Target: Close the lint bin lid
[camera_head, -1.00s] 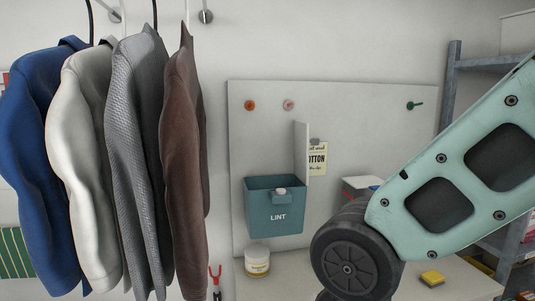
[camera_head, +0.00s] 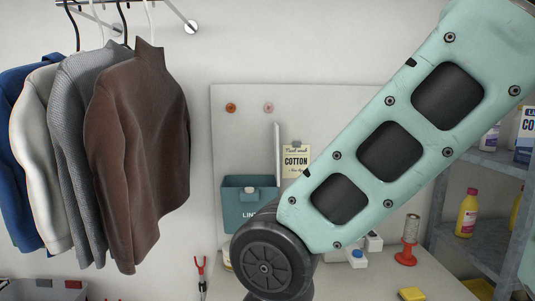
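The lint bin (camera_head: 237,210) is a teal box with "LINT" lettering, mounted on the pale back panel left of centre. Its lid (camera_head: 277,153) is a thin whitish plate seen nearly edge-on. It stands upright at the right side of the bin, so the bin is open at the top. A small pale catch sits at the bin's front rim. My arm crosses the right half of the view, and its dark joint covers the bin's lower right part. My gripper is out of view.
Hanging garments (camera_head: 137,150) fill the left side. A cotton card (camera_head: 296,161) is clipped right of the lid. A worktop (camera_head: 390,272) below holds a red-based spool (camera_head: 406,246) and a yellow sponge (camera_head: 411,294). A grey shelf (camera_head: 490,161) with bottles stands at right.

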